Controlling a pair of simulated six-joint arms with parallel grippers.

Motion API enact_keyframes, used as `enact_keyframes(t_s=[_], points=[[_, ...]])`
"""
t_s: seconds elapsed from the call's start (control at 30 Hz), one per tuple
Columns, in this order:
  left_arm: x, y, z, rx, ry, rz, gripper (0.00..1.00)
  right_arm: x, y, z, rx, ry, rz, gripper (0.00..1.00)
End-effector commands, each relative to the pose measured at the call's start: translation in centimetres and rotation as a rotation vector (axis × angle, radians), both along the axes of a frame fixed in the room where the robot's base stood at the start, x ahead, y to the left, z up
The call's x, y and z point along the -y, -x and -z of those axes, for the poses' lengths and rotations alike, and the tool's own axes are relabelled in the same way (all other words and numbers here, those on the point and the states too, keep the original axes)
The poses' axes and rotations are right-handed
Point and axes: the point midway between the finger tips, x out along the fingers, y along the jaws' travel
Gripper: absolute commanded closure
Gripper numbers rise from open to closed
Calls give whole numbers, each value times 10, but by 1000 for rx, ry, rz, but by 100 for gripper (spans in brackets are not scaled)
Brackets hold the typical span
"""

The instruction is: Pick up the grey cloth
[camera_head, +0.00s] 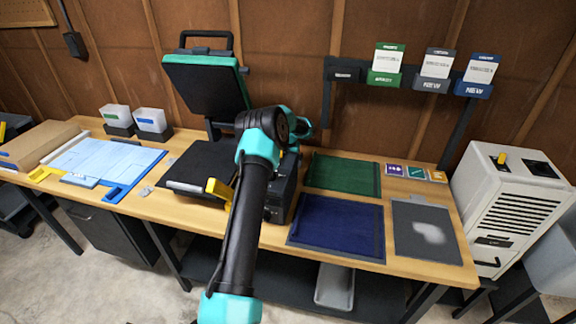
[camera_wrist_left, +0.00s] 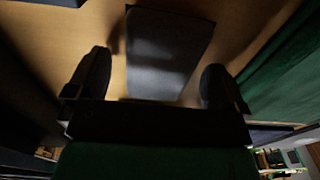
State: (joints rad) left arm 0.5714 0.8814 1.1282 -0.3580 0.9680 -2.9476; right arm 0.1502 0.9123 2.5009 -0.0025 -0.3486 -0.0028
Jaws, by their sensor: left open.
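A flat grey cloth (camera_head: 427,231) with a pale patch lies at the right end of the bench in the head view. A green cloth (camera_head: 343,175) and a dark blue cloth (camera_head: 337,226) lie left of it. My arm crosses the middle of the head view, and its gripper cannot be made out there. In the left wrist view my left gripper (camera_wrist_left: 155,82) is open, its two dark fingers apart with nothing held. A dark grey flat panel (camera_wrist_left: 168,52) shows on wood beyond and between the fingers; I cannot tell what it is. Green material (camera_wrist_left: 280,75) shows at right.
A heat press (camera_head: 205,80) stands open left of my arm. A blue-edged board (camera_head: 95,165) and two small bins (camera_head: 152,120) are further left. A white machine (camera_head: 510,205) stands beyond the right end. Labelled holders (camera_head: 435,82) hang above the cloths.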

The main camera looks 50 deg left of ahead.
Motion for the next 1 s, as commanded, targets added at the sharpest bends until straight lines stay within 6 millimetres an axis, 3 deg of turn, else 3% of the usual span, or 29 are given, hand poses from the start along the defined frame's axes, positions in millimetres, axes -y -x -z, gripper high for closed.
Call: enact_keyframes(t_s=[0.1, 0.67, 1.0], points=[[0, 0, 0, 0, 0, 0, 1, 0, 0, 0, 0, 0, 0, 57], [0, 0, 0, 0, 0, 0, 54, 0, 0, 0, 0, 0, 0, 57], [0, 0, -6, 2, -1, 0, 55, 0, 0, 0, 0, 0, 0, 57]])
